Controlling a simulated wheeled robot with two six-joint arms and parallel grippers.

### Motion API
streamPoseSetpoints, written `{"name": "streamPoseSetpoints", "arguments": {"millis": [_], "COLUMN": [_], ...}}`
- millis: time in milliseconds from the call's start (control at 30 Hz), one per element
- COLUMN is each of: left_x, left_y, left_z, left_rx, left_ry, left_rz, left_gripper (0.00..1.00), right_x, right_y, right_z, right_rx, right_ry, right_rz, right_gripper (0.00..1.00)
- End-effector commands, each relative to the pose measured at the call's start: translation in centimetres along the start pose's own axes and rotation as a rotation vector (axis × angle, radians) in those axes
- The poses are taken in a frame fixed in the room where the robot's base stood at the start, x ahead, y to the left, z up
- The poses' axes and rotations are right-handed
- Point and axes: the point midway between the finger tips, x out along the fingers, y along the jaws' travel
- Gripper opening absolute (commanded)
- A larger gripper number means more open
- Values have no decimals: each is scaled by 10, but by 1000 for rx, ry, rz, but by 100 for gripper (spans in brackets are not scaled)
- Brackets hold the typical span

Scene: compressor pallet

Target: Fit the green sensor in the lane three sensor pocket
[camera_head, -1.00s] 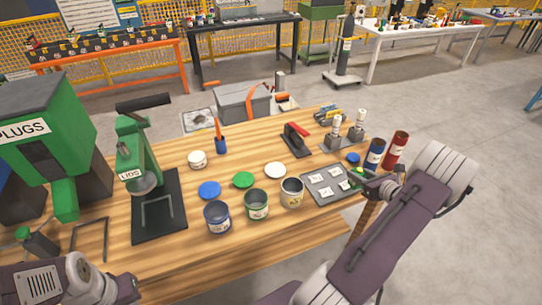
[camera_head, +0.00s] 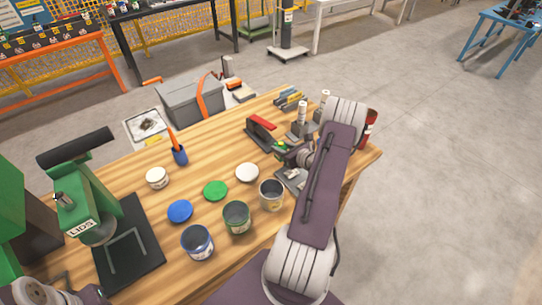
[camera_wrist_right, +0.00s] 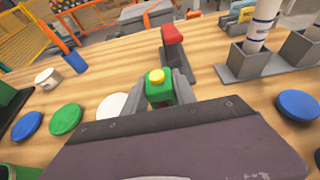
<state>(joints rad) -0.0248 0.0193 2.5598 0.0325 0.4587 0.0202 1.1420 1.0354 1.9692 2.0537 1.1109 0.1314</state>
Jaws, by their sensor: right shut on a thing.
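The green sensor (camera_wrist_right: 159,96), a small green block with a round yellow top, is between the fingers of my right gripper (camera_wrist_right: 159,88) in the right wrist view. In the head view, my right gripper (camera_head: 284,150) is shut on it, near the red-handled toggle clamp (camera_head: 261,124), and the sensor shows as a small green spot (camera_head: 281,144). Part of my left arm shows at the lower left corner of the head view, but its fingertips are out of view. I cannot make out the lane three sensor pocket.
A grey tray (camera_head: 290,179) is mostly hidden under my right arm. Open cans, including a blue one (camera_head: 197,242), and loose lids stand on the wooden table (camera_head: 150,205). Grey holders with white cylinders (camera_wrist_right: 249,60) stand right of the clamp. An orange bench (camera_head: 60,57) is behind.

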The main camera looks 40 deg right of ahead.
Motion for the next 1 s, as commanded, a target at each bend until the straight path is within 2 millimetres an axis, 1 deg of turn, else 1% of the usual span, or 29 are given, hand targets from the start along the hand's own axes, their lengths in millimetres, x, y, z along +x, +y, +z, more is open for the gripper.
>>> {"name": "streamPoseSetpoints", "arguments": {"millis": [33,100,267,333,433,533,767,933,967,1000], "left_x": [-2,-3,-3,-4,-6,-6,-6,0,-2,-2], "left_y": [0,0,0,0,0,0,0,0,0,0], "left_z": [0,0,0,0,0,-1,-1,0,0,0], "left_rx": [0,0,0,0,0,0,0,0,0,0], "left_ry": [0,0,0,0,0,0,0,0,0,0], "left_rz": [0,0,0,0,0,0,0,0,0,0], "left_gripper": [0,0,0,0,0,0,0,0,0,0], "right_x": [8,16,21,24,31,35,36,38,38,37], "right_y": [8,13,15,16,16,16,15,15,15,15], "right_z": [-2,-4,-6,-14,-31,-42,-43,-48,-47,-47], "right_rx": [0,1,-1,2,3,1,-1,-1,0,0], "right_ry": [0,0,-1,1,0,0,-2,-1,-1,-1], "right_rz": [4,1,-3,-2,-2,-2,-2,-2,-2,-2], "right_gripper": [0,0,0,0,0,0,0,0,41,52]}}
